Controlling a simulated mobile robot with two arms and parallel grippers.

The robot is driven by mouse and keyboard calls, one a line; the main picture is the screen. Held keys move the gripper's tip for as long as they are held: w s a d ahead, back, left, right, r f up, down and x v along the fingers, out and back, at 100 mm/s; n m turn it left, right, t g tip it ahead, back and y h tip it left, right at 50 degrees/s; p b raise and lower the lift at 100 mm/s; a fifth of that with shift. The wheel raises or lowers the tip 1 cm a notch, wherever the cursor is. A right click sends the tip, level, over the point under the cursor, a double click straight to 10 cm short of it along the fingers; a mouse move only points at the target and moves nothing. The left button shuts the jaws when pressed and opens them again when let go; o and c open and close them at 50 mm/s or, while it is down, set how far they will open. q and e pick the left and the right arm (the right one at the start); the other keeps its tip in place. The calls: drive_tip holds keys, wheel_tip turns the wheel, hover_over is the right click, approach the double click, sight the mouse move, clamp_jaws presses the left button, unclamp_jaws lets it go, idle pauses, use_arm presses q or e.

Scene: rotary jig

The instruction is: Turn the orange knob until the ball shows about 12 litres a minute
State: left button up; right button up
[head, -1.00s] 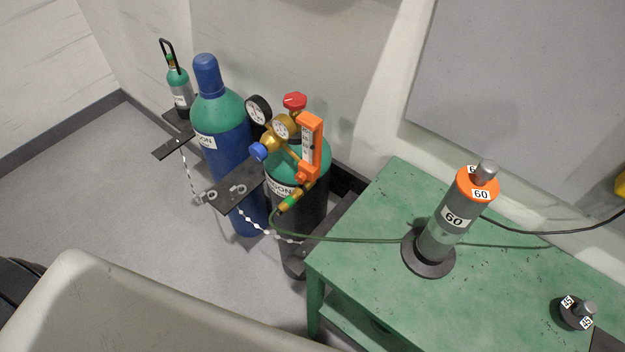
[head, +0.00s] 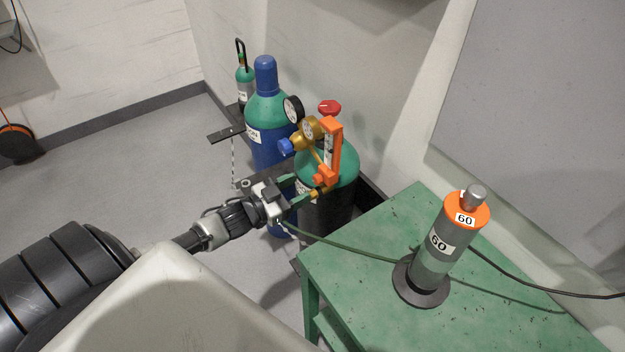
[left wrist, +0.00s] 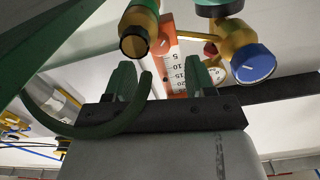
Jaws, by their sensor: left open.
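The orange flowmeter (head: 333,143) stands upright on the regulator at the green-topped cylinder (head: 345,175). The orange knob (head: 324,177) is at its lower end. My left gripper (head: 302,189) is open, its fingertips just left of and close to the knob; I cannot tell if they touch it. I cannot make out the ball. My right gripper is not in view.
A blue cylinder (head: 268,150) stands behind left. A green table (head: 375,245) holds a grey cylinder marked 60 (head: 440,245). A green hose (head: 340,242) crosses the table.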

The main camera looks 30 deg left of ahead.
sight(315, 180)
use_arm(q)
drive_tip(key=x, duration=0.5)
